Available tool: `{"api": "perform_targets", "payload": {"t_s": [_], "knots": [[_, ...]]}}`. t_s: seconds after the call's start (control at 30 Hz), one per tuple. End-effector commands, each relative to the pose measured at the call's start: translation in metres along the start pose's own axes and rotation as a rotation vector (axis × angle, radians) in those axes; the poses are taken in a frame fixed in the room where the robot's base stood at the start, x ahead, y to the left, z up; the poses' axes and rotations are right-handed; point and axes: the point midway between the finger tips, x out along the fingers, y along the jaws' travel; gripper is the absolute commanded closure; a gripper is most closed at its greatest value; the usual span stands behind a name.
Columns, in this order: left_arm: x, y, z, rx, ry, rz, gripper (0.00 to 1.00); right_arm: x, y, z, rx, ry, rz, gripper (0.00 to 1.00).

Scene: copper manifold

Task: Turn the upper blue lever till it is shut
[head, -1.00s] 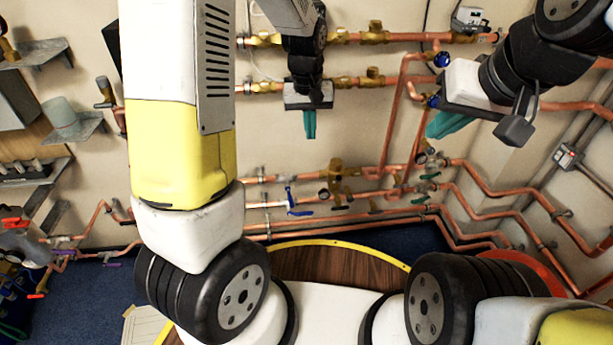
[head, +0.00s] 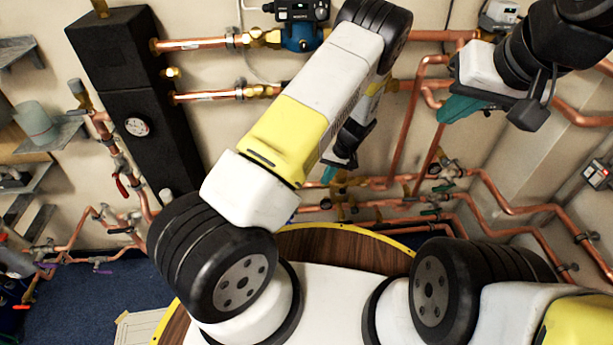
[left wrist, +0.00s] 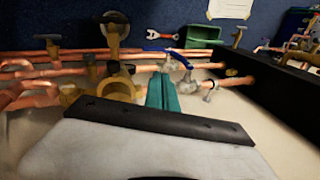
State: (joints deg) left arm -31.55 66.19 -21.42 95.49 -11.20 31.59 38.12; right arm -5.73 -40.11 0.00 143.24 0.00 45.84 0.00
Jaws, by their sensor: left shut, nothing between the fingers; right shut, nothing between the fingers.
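In the left wrist view a blue lever (left wrist: 179,58) sits slantwise on a silver valve of a copper pipe. A second blue handle (left wrist: 153,49) shows just behind it; I cannot be sure from this view which is the upper one. My left gripper's teal fingers (left wrist: 162,92) are shut and empty, just short of the nearer lever; whether they touch it is unclear. In the head view my left gripper (head: 328,174) is low by the wall pipes, and my left arm hides the blue levers. My right gripper (head: 462,107) is shut and empty, up at the right.
Copper pipes with brass valves (head: 340,190) run along the wall around my left gripper. A tall black box (head: 135,110) stands at the left, and a black pump (head: 300,12) sits at the top.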

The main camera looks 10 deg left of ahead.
Motion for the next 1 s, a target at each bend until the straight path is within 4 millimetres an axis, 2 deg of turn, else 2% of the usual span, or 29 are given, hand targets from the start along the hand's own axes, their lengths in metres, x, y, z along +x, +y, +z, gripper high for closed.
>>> {"api": "perform_targets", "payload": {"t_s": [0.17,0.8,1.0], "knots": [[0.024,-0.001,0.001,0.000,-0.004,-0.002,1.00,0.000,0.000,0.000,0.000,0.000,0.000,1.00],[0.165,-0.001,0.001,0.000,-0.003,-0.001,1.00,0.000,0.000,0.000,0.000,0.000,0.000,1.00],[0.202,-0.005,0.001,-0.002,-0.003,0.000,1.00,0.000,0.000,0.000,0.000,0.000,0.000,1.00]]}}
